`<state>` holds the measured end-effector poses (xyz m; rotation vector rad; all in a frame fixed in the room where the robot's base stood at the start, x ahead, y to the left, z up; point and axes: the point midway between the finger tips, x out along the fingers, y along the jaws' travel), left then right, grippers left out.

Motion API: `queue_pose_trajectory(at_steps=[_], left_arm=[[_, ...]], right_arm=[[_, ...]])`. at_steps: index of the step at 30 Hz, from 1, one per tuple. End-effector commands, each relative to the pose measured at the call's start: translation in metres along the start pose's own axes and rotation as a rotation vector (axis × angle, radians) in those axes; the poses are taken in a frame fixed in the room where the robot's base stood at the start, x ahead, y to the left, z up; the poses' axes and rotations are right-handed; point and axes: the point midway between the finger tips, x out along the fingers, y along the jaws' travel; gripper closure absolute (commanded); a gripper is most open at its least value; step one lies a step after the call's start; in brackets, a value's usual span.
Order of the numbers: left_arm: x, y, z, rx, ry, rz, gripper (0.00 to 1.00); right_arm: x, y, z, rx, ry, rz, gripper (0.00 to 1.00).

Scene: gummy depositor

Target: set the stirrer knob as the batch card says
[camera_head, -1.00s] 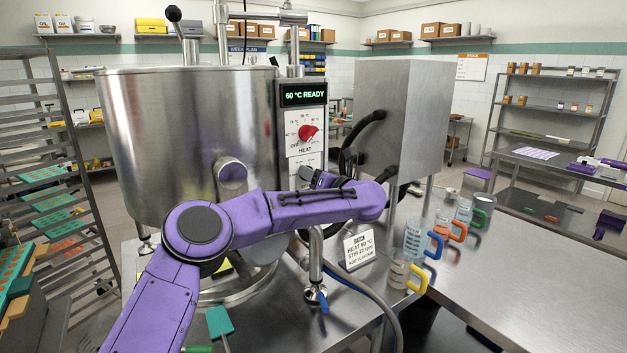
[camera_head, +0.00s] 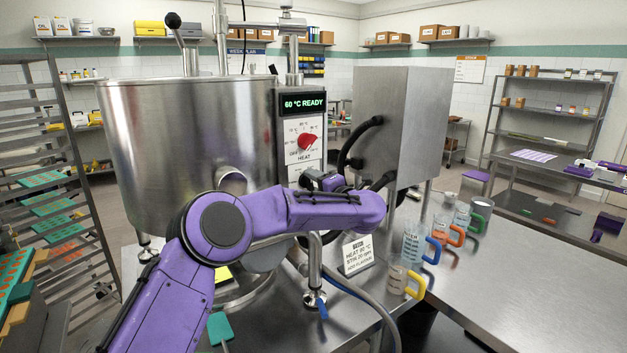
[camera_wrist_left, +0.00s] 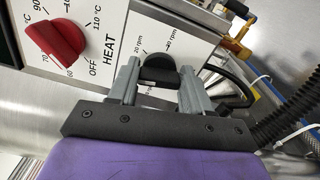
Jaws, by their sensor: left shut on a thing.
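The stirrer knob (camera_wrist_left: 158,68) is black, on a white panel with rpm marks, beside the HEAT scale in the left wrist view. My left gripper (camera_wrist_left: 157,78) has its two grey fingers on either side of it and is shut on it. The mark it points to is unclear. In the head view my left gripper (camera_head: 325,181) is at the control column's lower part and hides this knob. The batch card (camera_head: 356,254) stands on the table and reads heat 60 °C, stir 20 rpm. My right gripper is not in view.
The red heat knob (camera_wrist_left: 57,40) is just left of the gripper; the display (camera_head: 303,103) reads 60 °C READY. A steel kettle (camera_head: 185,140) stands left. Dark hoses (camera_head: 358,140) run close by on the right. Several jugs (camera_head: 413,245) stand on the table.

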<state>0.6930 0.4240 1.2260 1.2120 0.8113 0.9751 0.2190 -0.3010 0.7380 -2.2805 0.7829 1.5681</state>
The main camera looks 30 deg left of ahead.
Motion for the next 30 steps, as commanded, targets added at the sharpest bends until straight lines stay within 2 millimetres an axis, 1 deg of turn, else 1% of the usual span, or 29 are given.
queue_pose_trajectory(at_steps=[1, 9, 18, 24, 30], left_arm=[[-0.001, 0.003, 0.002, 0.043, -0.003, 0.001, 0.82], [-0.001, 0.002, 0.002, 0.297, -0.004, 0.002, 0.82], [-0.001, 0.0, 0.001, 0.532, -0.004, 0.002, 0.82], [-0.001, -0.002, 0.0, 0.634, -0.004, 0.002, 0.82], [-0.001, -0.004, 0.0, 0.689, -0.004, 0.0, 0.82]], right_arm=[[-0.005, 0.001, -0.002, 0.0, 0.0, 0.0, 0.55], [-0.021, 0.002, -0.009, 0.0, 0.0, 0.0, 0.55], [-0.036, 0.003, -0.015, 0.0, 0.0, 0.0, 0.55], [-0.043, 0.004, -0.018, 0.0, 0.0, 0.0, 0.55], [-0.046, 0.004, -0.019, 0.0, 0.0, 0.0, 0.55]])
